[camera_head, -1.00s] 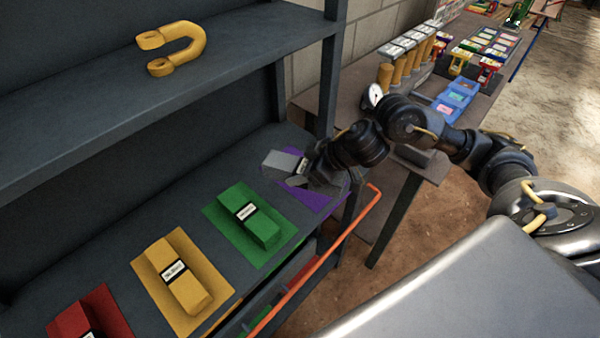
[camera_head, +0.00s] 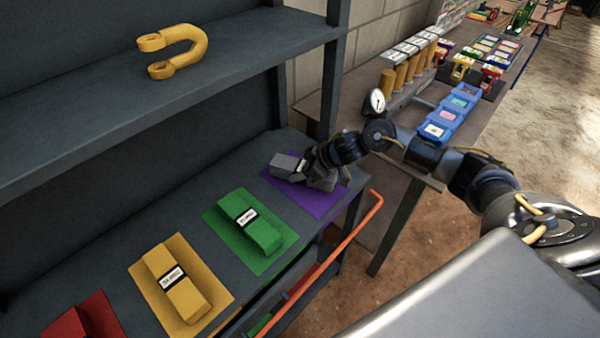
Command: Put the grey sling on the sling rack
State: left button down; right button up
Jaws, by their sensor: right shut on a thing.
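The grey sling (camera_head: 285,166) is a folded block at the right end of the rack shelf, over the purple mat (camera_head: 315,199). My right gripper (camera_head: 304,171) is shut on it and hides part of it. I cannot tell whether the sling touches the mat. The sling rack (camera_head: 150,222) is a dark shelf unit. On its shelf, a green sling (camera_head: 262,236), a yellow sling (camera_head: 184,299) and a red sling (camera_head: 84,328) lie on mats of their own colours. My left gripper is not in view.
A yellow shackle (camera_head: 190,52) lies on the upper shelf. A rack post (camera_head: 334,80) stands behind my right gripper. An orange rail (camera_head: 330,255) runs along the rack's front. A workbench (camera_head: 350,108) at the back right holds a gauge (camera_head: 377,101) and blue bins (camera_head: 440,130).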

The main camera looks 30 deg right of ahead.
jog(key=shift+f, duration=0.7)
jog(key=shift+f, duration=0.15)
jog(key=o, duration=1.3)
jog(key=v, duration=1.2)
jog(key=shift+s, duration=0.1)
jog(key=shift+a, duration=0.1)
